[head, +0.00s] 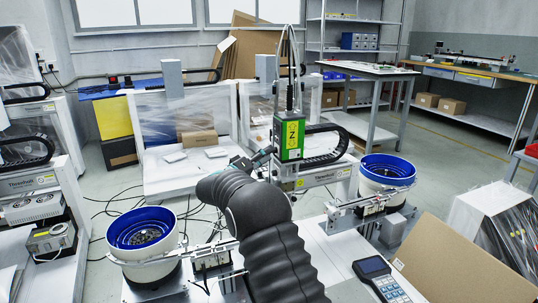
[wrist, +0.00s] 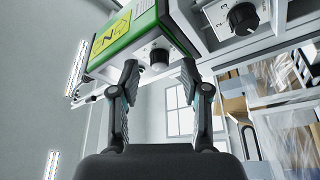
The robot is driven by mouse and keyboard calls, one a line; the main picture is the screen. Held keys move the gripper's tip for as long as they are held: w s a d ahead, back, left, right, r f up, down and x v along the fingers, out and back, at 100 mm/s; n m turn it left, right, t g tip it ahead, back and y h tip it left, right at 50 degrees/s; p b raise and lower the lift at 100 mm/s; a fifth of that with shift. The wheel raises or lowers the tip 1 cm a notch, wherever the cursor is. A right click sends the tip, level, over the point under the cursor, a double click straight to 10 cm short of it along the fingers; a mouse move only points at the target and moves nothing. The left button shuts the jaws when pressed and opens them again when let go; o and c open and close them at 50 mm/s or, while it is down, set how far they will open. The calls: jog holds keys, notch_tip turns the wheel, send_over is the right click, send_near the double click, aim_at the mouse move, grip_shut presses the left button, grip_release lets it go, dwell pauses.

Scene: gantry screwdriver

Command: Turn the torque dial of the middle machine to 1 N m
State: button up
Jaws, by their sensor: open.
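The middle machine's green and white head unit (head: 291,138), marked Z, stands at the centre of the head view, beyond my arm. In the wrist view the head unit (wrist: 128,32) is close and carries a small black knob (wrist: 160,57). A larger black dial (wrist: 243,18) with a marked face sits on a grey panel at the upper right; its setting is unreadable. My gripper (wrist: 160,76) is open, its fingertips on either side of the small knob in the picture. Contact cannot be told.
Blue-rimmed feeder bowls stand at left (head: 142,232) and right (head: 387,171) of my arm. A handheld keypad device (head: 380,278) lies on the white table at front right, beside a cardboard sheet (head: 465,262). Cables (head: 185,210) trail on the floor behind the left bowl.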

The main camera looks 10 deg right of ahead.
jog(key=shift+w+d+r, duration=0.15)
jog(key=shift+w+d, duration=0.15)
jog(key=shift+d, duration=0.25)
grip_shut()
jog(key=shift+n, duration=0.4)
jog(key=shift+r+n+g+y+p, duration=0.2)
jog(key=shift+n+g+y+p, duration=0.5)
jog(key=shift+n+p, duration=1.65)
jog(key=shift+r+n+g+y+p, duration=0.2)
jog(key=shift+n+g+y+p, duration=0.55)
jog(key=shift+n+p, duration=1.65)
jog(key=shift+r+n+g+y+p, duration=0.2)
jog(key=shift+n+g+y+p, duration=0.5)
jog(key=shift+n+p, duration=1.65)
jog(key=shift+w+n+y, duration=0.1)
jog(key=shift+n+y, duration=0.15)
jog(key=shift+n, duration=0.25)
